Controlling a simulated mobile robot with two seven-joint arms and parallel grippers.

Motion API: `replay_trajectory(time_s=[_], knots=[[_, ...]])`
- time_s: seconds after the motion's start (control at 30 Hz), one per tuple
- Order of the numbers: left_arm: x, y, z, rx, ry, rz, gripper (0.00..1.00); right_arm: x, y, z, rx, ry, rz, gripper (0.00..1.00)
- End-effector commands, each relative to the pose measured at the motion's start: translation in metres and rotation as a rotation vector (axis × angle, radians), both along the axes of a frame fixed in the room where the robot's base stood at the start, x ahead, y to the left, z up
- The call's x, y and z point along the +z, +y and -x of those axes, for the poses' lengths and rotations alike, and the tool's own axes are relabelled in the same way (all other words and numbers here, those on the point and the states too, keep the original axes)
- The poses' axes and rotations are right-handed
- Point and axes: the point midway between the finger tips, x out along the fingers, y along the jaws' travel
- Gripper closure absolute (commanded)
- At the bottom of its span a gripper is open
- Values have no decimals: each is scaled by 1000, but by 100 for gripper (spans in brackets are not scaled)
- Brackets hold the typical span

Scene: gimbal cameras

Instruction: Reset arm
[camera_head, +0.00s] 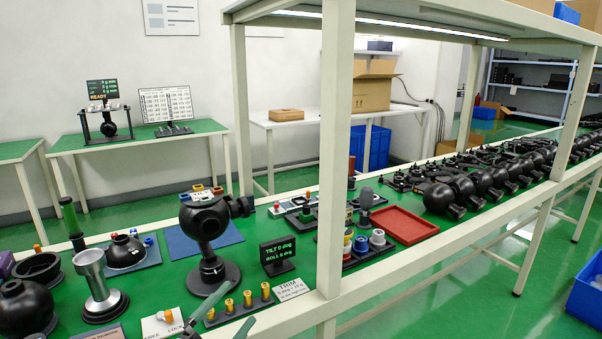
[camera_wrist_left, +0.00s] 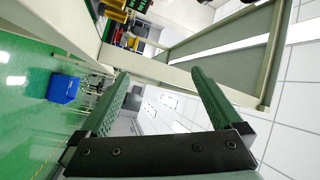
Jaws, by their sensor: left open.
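My left gripper (camera_head: 238,304) enters at the bottom edge of the head view, with its two grey-green fingers apart in front of the green bench (camera_head: 150,285). In the left wrist view the open left gripper (camera_wrist_left: 160,73) has nothing between its fingers. That view is tilted and faces a bench frame, white wall and floor. A black gimbal camera ball (camera_head: 204,217) stands on a round base behind the gripper, apart from it. My right gripper is in neither view.
Brass pegs (camera_head: 247,299) in a rack and a small display (camera_head: 278,256) stand close to the left gripper. A silver post (camera_head: 98,280) is to the left. A pale bench upright (camera_head: 336,150) rises to the right. A red tray (camera_head: 398,226) and several black balls lie beyond.

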Motion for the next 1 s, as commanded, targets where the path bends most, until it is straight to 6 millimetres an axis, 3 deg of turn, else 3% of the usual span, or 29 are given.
replay_trajectory(time_s=[0.03,0.17,0.3,0.4,0.6,0.7,0.73,1.0], knots=[[-36,0,16,31,106,82,0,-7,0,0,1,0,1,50],[-108,5,57,124,365,268,0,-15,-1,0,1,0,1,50],[-179,8,113,235,642,447,0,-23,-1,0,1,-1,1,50],[-218,10,154,308,813,548,0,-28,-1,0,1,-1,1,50],[-273,9,231,437,1091,703,0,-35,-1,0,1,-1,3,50],[-287,7,266,493,1206,767,0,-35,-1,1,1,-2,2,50],[-270,9,260,489,1190,760,0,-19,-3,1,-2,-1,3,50],[-221,20,263,512,1172,760,0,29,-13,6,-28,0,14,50]])
